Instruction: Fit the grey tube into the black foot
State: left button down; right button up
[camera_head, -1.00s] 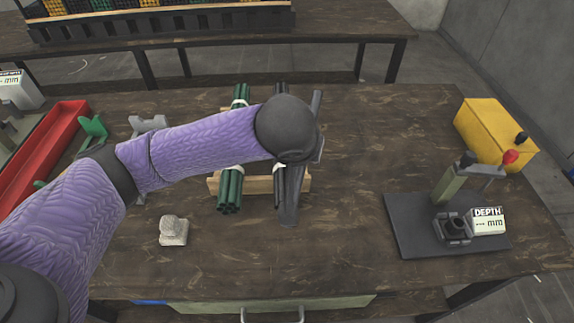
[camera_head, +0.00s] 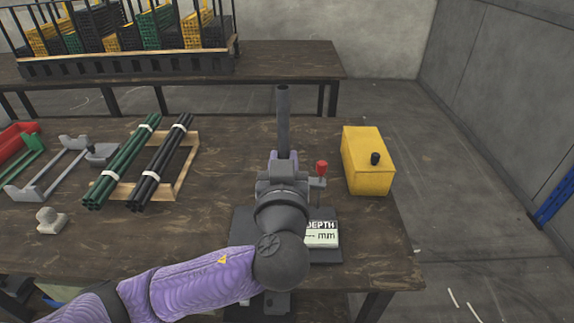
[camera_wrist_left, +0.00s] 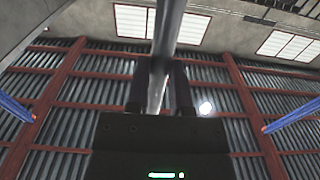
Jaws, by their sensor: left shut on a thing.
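My left gripper (camera_head: 284,165) is shut on the grey tube (camera_head: 283,112). The tube stands about upright, its upper part rising above the gripper; its lower end is hidden behind my gripper and wrist. In the left wrist view the tube (camera_wrist_left: 168,38) passes between the two dark fingers of the gripper (camera_wrist_left: 160,90). The gripper is over the press area, in front of the head camera's view of the press. The black foot cannot be seen; my arm covers the middle of the press. My right gripper is not in view.
The dark press plate (camera_head: 326,255), a white depth display (camera_head: 321,233) and a red knob (camera_head: 321,167) show around my wrist. A yellow box (camera_head: 367,163) stands right. Green tubes (camera_head: 122,162) and black tubes (camera_head: 160,163) lie on a wooden rack (camera_head: 185,165) left.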

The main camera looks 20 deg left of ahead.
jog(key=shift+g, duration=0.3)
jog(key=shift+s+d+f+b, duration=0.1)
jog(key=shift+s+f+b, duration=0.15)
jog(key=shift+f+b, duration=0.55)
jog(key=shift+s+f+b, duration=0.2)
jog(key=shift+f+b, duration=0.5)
jog(key=shift+b, duration=0.05)
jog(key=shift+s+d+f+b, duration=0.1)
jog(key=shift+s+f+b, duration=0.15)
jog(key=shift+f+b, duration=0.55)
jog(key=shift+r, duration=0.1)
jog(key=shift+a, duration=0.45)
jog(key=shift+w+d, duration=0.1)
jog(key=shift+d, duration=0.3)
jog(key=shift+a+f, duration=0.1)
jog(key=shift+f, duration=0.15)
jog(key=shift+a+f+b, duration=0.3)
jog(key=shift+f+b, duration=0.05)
jog(key=shift+b, duration=0.2)
